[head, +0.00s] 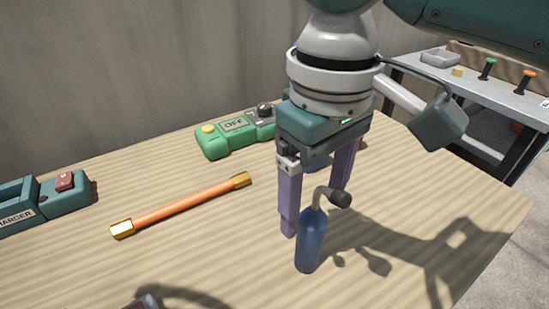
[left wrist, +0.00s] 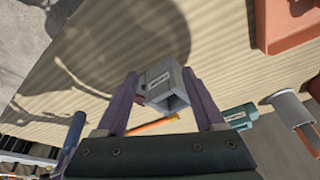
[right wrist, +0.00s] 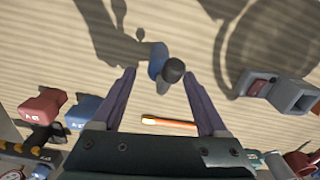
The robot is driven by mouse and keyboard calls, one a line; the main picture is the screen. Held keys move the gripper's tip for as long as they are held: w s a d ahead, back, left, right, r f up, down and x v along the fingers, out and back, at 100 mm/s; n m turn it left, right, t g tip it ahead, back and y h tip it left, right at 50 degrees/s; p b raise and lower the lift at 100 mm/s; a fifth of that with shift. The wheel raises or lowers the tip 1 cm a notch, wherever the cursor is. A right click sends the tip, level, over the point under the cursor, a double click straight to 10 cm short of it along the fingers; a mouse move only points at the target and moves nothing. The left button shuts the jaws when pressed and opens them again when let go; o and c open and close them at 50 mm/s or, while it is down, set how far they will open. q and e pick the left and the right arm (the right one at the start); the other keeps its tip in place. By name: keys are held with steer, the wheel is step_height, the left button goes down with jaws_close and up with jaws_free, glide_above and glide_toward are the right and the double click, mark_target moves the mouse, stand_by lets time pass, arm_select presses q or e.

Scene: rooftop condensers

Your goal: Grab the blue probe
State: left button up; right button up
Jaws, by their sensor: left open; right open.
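A small blue block (right wrist: 83,111), possibly the blue probe, stands outside the left finger in the right wrist view; in the head view its blue (head: 318,163) shows behind my right gripper, mostly hidden. A blue bottle-shaped thing (head: 310,242) with a bent grey neck and dark end stands upright in front of the right gripper (head: 314,212). It also shows beyond the fingertips in the right wrist view (right wrist: 156,62). My right gripper is open and empty. My left gripper (left wrist: 164,88) is open in the left wrist view, a grey box (left wrist: 163,80) between its fingers in the picture.
A red block (right wrist: 45,104) stands beside the blue block. An orange rod (head: 185,205) with brass ends lies on the wooden table (head: 210,270). A side bench (head: 480,100) is at right.

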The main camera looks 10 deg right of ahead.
mark_target(315, 210)
step_height(315, 210, down, 3)
steer(key=shift+s+f+b, duration=0.1)
steer(key=shift+b, duration=0.2)
steer(key=shift+c, duration=0.3)
jaws_close()
stand_by(0.9)
